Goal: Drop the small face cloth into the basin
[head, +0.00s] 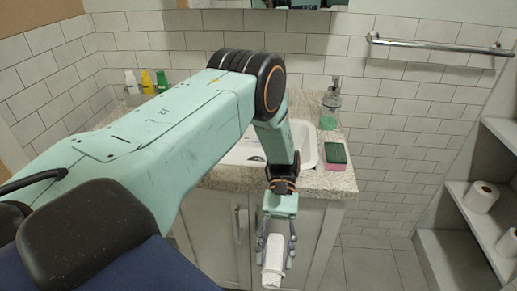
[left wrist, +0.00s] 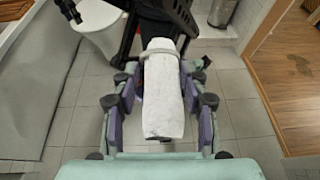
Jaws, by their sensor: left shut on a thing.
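My left gripper (head: 275,252) hangs in front of the vanity cabinet, below the counter's front edge. It is shut on a rolled white face cloth (head: 273,268). In the left wrist view the cloth (left wrist: 163,105) lies lengthwise between the two fingers of the gripper (left wrist: 160,110), with a band around its far part. The white basin (head: 305,146) is set in the speckled counter, behind and above the gripper. My left arm hides the basin's left part. My right gripper is not in view.
A soap dispenser (head: 330,105) and a green and pink sponge (head: 335,155) stand right of the basin. Several bottles (head: 146,82) stand at the counter's back left. Shelves with paper rolls (head: 482,197) are at the right. A toilet (left wrist: 100,25) shows in the left wrist view.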

